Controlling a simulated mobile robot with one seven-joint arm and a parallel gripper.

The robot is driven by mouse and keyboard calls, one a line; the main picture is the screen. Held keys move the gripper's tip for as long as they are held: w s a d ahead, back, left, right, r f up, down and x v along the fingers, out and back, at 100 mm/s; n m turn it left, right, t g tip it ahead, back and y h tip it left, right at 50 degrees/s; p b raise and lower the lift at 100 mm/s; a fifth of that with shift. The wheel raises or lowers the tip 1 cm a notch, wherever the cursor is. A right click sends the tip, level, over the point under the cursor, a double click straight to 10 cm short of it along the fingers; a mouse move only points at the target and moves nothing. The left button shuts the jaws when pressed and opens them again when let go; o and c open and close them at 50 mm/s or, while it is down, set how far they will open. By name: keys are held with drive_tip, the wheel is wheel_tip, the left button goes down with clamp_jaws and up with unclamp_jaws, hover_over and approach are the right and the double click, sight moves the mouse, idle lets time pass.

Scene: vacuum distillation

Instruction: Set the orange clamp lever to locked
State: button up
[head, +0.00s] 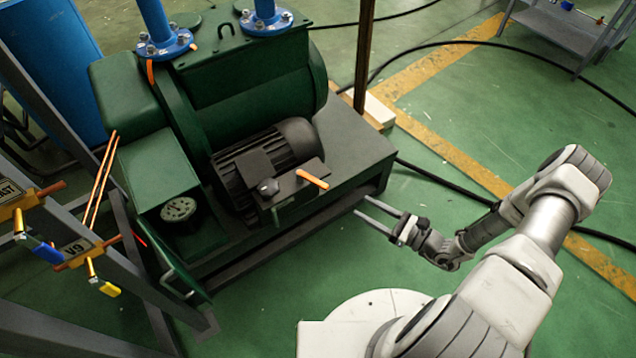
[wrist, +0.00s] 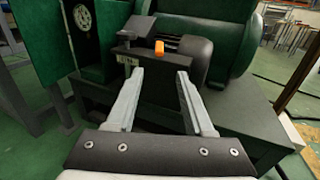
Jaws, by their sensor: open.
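The orange clamp lever (head: 312,179) sits on top of a dark bracket box in front of the black motor, sticking out towards the lower right in the head view. In the wrist view the lever (wrist: 159,47) shows nearly end-on, as a short orange stub. My gripper (head: 362,205) is open and empty, to the lower right of the lever and apart from it. In the wrist view my gripper's two fingers (wrist: 161,72) point towards the bracket, with the lever just beyond and between their tips. Nothing hides the lever.
The black ribbed motor (head: 265,155) and the green pump housing (head: 250,85) stand behind the lever on a dark base (head: 355,150). A round gauge (head: 178,209) is to the left. Valves with blue and yellow handles (head: 108,287) stand at far left. The floor to the right is open, with a black hose.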

sight(318, 181)
drive_tip(key=b+x, duration=0.3)
drive_tip(key=x, duration=1.3)
drive_tip(key=shift+s, duration=0.1)
clamp_jaws()
idle(0.7)
